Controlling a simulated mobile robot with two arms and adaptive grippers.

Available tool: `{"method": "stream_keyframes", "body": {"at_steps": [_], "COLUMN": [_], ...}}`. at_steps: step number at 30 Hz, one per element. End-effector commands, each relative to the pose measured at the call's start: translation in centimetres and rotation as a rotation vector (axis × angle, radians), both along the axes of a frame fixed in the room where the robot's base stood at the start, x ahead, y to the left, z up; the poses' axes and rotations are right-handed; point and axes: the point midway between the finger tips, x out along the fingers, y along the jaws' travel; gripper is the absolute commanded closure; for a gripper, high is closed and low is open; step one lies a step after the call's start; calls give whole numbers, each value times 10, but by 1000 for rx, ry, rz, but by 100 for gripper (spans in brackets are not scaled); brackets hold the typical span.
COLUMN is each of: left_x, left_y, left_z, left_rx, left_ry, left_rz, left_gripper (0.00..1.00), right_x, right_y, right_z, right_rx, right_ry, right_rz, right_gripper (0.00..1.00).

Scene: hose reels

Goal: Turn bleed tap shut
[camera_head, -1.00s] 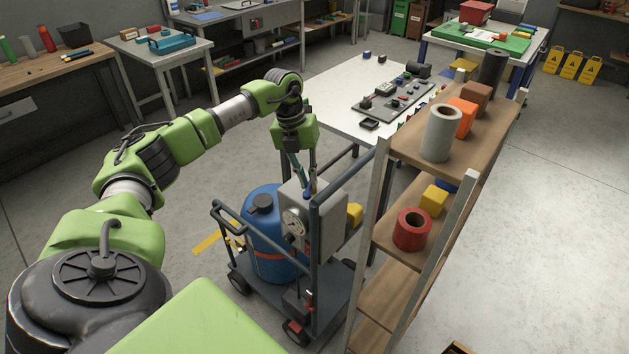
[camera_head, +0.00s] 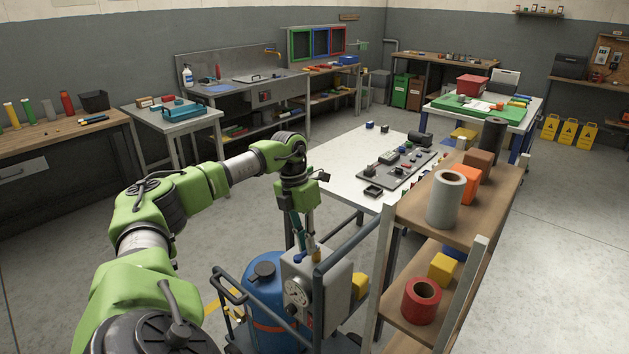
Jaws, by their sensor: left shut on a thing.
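A trolley carries a blue tank (camera_head: 266,291) and a light grey box (camera_head: 331,284) with a round dial gauge (camera_head: 297,292) on its front. On top of the box is a small bleed tap (camera_head: 299,258) with a blue handle, next to a brass-coloured fitting (camera_head: 316,254). My left gripper (camera_head: 305,246) reaches down from above to the top of the box. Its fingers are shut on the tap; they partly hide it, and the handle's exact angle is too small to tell. My right gripper is not in view.
A wooden shelf (camera_head: 408,210) with rolls and blocks stands close on the right of the trolley. The trolley's dark handrail (camera_head: 347,243) rises beside the box. A white table (camera_head: 337,158) with a panel of parts stands behind. Open floor lies left of the trolley.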

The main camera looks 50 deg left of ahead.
Motion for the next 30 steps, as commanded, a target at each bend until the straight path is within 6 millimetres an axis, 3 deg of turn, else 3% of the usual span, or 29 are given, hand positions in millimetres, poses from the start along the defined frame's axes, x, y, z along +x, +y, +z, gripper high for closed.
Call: {"method": "stream_keyframes", "body": {"at_steps": [9, 10, 12, 23, 30], "left_x": [1, 1, 1, 0, 0], "left_y": [2, 2, 2, 1, 8], "left_z": [3, 3, 3, 3, 36], "left_rx": [3, 3, 3, 2, 1], "left_ry": [-7, -7, -7, -3, -8], "left_rz": [-2, -2, -1, 0, 0], "left_gripper": [100, 87, 73, 73, 73], "right_x": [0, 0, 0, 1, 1], "right_y": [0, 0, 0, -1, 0], "right_z": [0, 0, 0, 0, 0], "right_rx": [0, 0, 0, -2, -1], "right_ry": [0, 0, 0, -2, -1], "right_rz": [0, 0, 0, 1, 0], "right_gripper": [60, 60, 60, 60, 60]}}
